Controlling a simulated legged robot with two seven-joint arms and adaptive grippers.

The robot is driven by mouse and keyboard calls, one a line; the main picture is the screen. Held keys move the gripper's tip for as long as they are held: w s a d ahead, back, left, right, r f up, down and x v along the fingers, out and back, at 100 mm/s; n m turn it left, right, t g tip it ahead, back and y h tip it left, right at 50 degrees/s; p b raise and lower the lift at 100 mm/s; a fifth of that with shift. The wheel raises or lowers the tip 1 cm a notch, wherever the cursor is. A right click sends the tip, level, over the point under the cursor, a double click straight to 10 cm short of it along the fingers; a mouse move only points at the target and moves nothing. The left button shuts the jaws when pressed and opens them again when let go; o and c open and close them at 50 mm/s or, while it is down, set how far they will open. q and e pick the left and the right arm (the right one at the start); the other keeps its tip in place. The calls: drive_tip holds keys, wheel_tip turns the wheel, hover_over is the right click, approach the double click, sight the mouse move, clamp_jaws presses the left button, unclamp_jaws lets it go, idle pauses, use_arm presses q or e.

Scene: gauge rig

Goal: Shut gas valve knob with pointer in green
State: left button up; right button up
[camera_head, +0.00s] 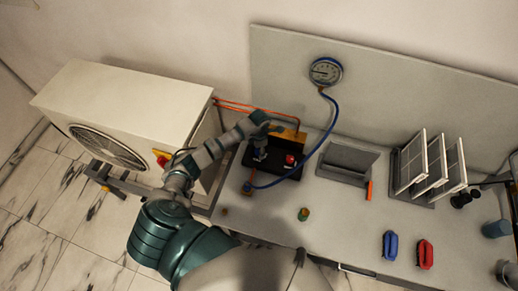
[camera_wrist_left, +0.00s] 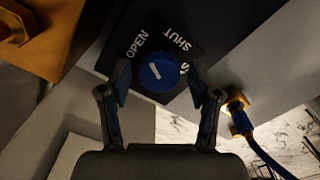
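In the left wrist view the round blue knob (camera_wrist_left: 163,72) sits on a black plate (camera_wrist_left: 190,28) marked OPEN and SHUT. Its short white pointer mark is tilted up-left, on the OPEN side. No green zone is clear there. My left gripper (camera_wrist_left: 168,85) is open, one finger on each side of the knob; contact cannot be told. Part of another label is beside the right finger. In the head view my left gripper (camera_head: 260,150) is over the black panel (camera_head: 284,170), mostly covering the knob. My right gripper is not in view.
A red button (camera_head: 290,160) is right of my left gripper. A blue hose (camera_head: 325,130) runs from the panel to a round gauge (camera_head: 326,71). A white fan unit (camera_head: 125,115) stands left. The grey bench (camera_head: 340,215) holds blue (camera_head: 390,245) and red (camera_head: 425,254) items.

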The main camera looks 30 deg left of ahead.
use_arm(q)
drive_tip(key=c, duration=0.8)
drive_tip(key=m+b, duration=0.2)
drive_tip(key=shift+a+f+b, duration=0.15)
drive_tip(key=shift+f+b, duration=0.05)
drive_tip(key=shift+b, duration=0.2)
drive_tip(key=m+b, duration=0.4)
drive_tip(key=m, duration=0.1)
drive_tip(key=m+b, duration=0.3)
drive_tip(key=shift+r+m+b, duration=0.15)
drive_tip(key=shift+m+b, duration=0.75)
drive_tip(key=shift+m, duration=0.2)
drive_tip(key=shift+r, duration=0.1)
